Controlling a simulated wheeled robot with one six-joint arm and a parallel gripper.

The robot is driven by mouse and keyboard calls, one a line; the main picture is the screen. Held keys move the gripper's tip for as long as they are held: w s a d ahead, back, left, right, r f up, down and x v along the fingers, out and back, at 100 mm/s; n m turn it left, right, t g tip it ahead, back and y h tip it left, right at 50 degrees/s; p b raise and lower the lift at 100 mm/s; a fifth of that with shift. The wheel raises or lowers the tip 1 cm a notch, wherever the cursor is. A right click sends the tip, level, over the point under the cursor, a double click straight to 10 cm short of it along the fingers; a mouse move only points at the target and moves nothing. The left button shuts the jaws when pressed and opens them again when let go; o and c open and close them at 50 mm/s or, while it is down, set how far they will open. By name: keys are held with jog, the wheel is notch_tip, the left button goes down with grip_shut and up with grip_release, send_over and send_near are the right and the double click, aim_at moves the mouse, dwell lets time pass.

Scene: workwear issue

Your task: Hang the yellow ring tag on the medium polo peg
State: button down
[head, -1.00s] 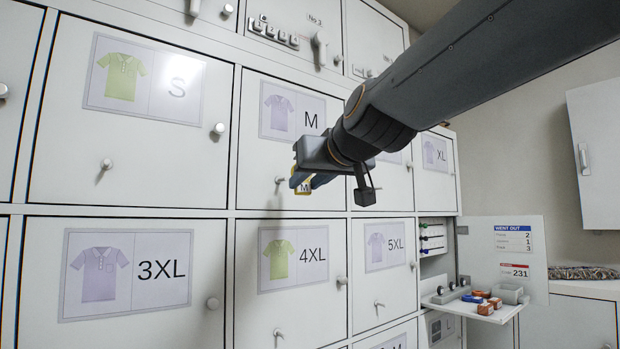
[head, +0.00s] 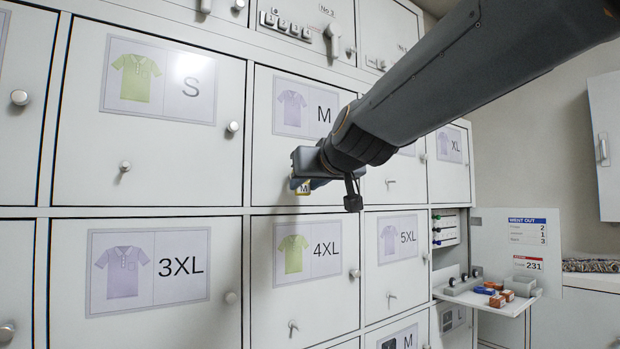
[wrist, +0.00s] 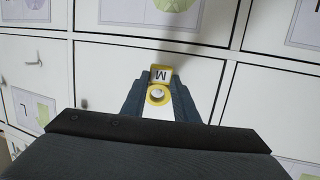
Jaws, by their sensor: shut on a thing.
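The yellow ring tag (head: 304,188), marked M, is held in my gripper (head: 300,185) in front of the medium polo door (head: 268,160). That door bears a lilac shirt card (head: 303,108) with an M. In the wrist view my gripper (wrist: 158,98) is shut on the tag (wrist: 161,74), with its yellow ring between the fingers. A pale round end, seemingly the medium polo peg (wrist: 157,94), shows inside the ring. I cannot tell whether the ring is around it or only lined up in front. In the head view my gripper and the tag hide that peg.
Neighbouring doors carry S (head: 148,120), 3XL (head: 145,270), 4XL (head: 307,285) and 5XL (head: 398,255) cards, with jutting pegs and knobs. A fold-out shelf (head: 490,305) with small boxes stands at the lower right. Space before the lower doors is clear.

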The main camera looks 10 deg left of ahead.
jog(key=shift+w+a+f+p, duration=0.25)
jog(key=shift+w+a+p, duration=0.1)
jog(key=shift+w+a, duration=0.5)
jog(key=shift+a, duration=0.1)
jog(key=c, duration=1.3)
grip_release()
jog(key=shift+s, duration=0.1)
